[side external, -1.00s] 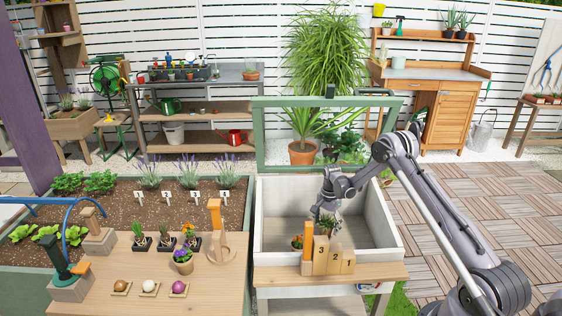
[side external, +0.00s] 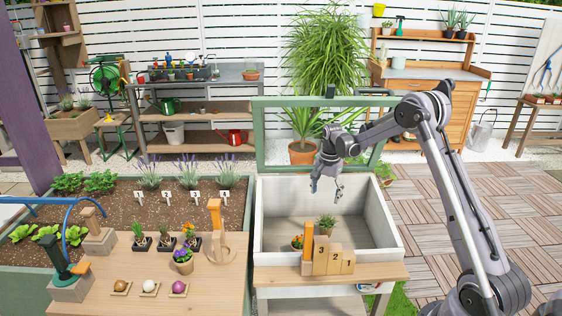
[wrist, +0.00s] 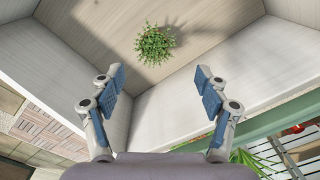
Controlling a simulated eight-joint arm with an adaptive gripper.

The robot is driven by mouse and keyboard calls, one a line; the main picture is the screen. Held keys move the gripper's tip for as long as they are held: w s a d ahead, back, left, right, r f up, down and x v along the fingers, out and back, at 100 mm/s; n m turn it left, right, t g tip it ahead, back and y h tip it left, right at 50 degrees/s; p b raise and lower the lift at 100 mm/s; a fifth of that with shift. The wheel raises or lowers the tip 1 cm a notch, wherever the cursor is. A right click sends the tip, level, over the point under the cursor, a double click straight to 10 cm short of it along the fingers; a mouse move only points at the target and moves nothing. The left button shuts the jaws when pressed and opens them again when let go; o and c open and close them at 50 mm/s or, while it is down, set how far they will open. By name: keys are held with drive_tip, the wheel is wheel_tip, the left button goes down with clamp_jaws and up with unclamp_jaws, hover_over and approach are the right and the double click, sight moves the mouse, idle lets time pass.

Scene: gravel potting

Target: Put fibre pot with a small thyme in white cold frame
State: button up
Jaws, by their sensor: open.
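The small thyme (side external: 326,221) stands in the white cold frame (side external: 280,200), behind the numbered wooden steps. Its pot is mostly hidden behind the steps. In the wrist view the thyme (wrist: 155,44) is a round green tuft seen from above, over the frame's floor, and its foliage hides the pot. My gripper (side external: 326,188) is above the frame and apart from the plant. In the wrist view its blue-padded fingers (wrist: 160,85) are spread wide with nothing between them.
A pot with orange flowers (side external: 297,242) stands in the cold frame's front left. The wooden steps (side external: 333,259) are at its front edge. The green-framed lid (side external: 262,135) stands raised behind.

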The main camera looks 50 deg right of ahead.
drive_tip(key=s+a+r+n+t, duration=0.2)
drive_tip(key=s+a+r+n, duration=0.15)
drive_tip(key=a+r, duration=0.45)
drive_tip(key=s+a+r+n+t, duration=0.1)
drive_tip(key=s+a+r+n, duration=0.25)
drive_tip(key=a+r, duration=0.4)
drive_tip(key=s+a+n+t, duration=0.3)
drive_tip(key=s+a+n, duration=0.6)
drive_tip(key=s+a, duration=0.2)
drive_tip(key=shift+s+a+r+n+t, duration=0.35)
drive_tip(key=shift+s+r+n+t, duration=0.05)
drive_tip(key=shift+s, duration=0.6)
